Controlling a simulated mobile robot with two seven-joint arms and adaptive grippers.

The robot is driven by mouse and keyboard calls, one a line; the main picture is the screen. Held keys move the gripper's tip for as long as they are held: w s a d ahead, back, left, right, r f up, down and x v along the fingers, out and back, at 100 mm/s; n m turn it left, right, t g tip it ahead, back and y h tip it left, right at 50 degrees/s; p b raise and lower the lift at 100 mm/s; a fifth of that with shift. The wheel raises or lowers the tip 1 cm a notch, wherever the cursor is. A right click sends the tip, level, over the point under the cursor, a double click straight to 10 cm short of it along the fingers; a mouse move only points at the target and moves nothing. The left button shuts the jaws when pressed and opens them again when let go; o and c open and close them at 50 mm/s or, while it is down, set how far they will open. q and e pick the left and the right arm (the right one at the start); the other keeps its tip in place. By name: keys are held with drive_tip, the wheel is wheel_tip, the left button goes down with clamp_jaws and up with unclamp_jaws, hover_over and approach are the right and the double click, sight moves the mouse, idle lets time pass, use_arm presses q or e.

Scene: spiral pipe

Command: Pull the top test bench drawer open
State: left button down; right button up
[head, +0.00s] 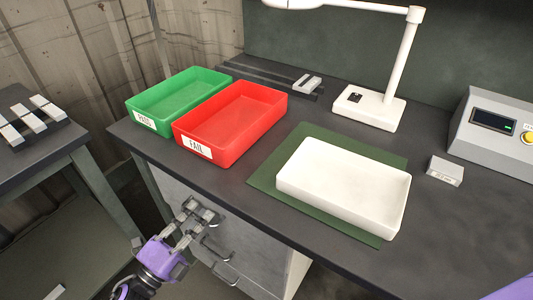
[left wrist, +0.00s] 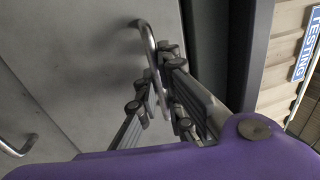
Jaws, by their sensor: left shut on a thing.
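The grey test bench drawers are under the bench top, left of centre in the head view. The top drawer's front (head: 178,188) looks closed, flush with the front below. Its curved metal handle (left wrist: 150,42) runs between the fingers of my left gripper (left wrist: 160,95) in the left wrist view. The left gripper (head: 200,216) is shut on that handle, and its fingers partly hide it in the head view. A lower drawer handle (head: 222,268) shows below; one also appears at the left of the left wrist view (left wrist: 18,148). My right gripper is out of view.
On the dark bench top (head: 245,212) stand a green PASS tray (head: 150,121), a red FAIL tray (head: 240,134), a white tray (head: 345,205) on a green mat (head: 270,172), and a lamp (head: 375,110). A side table (head: 50,145) stands left, with floor room between.

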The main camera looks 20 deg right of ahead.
use_arm(q)
drive_tip(key=r+v, duration=0.3)
drive_tip(key=v, duration=1.6)
drive_tip(key=s+a+r+b+v, duration=0.1)
drive_tip(key=r+v, duration=0.3)
drive_tip(key=v, duration=1.5)
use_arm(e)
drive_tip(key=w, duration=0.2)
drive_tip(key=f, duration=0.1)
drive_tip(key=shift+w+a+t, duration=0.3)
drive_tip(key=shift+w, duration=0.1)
use_arm(q)
drive_tip(key=shift+r, duration=0.15)
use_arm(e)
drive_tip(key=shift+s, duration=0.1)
use_arm(q)
drive_tip(key=c, duration=1.9)
unclamp_jaws()
drive_tip(key=shift+o, duration=0.2)
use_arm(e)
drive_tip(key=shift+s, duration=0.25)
use_arm(q)
drive_tip(key=shift+a, duration=0.1)
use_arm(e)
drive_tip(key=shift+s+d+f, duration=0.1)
